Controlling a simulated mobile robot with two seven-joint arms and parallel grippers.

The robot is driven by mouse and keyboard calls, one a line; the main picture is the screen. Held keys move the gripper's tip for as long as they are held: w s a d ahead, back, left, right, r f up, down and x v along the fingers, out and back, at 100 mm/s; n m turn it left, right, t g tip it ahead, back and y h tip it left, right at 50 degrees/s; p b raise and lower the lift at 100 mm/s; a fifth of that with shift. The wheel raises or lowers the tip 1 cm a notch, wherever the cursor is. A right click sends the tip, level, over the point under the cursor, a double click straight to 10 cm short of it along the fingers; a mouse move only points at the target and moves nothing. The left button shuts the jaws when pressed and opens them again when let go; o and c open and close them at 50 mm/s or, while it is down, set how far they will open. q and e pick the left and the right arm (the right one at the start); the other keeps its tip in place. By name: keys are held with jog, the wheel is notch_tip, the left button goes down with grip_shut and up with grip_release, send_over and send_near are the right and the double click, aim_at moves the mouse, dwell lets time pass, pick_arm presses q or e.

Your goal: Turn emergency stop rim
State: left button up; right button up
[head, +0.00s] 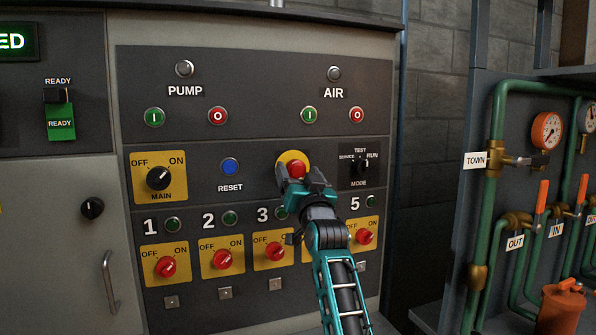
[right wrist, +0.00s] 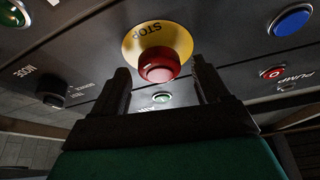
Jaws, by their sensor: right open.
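The emergency stop is a red mushroom button (head: 297,169) on a round yellow plate (head: 292,156) in the middle row of the panel. In the right wrist view the red button (right wrist: 159,66) stands out from its yellow plate (right wrist: 150,38), marked STOP. My right gripper (head: 301,178) is in front of the button. Whether the fingertips reach beside the rim is hard to tell. My left gripper is not in view.
The blue RESET button (head: 230,167) is left of the stop and the MODE switch (head: 360,165) is right of it. Red rotary switches (head: 222,259) line the row below. Green and red PUMP and AIR buttons (head: 309,115) are above. Green pipes (head: 492,130) stand at the right.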

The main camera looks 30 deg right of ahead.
jog(key=shift+w+d+r, duration=0.15)
jog(key=shift+w+r, duration=0.05)
jog(key=shift+w, duration=0.2)
jog(key=c, duration=1.1)
jog(key=shift+o, duration=0.2)
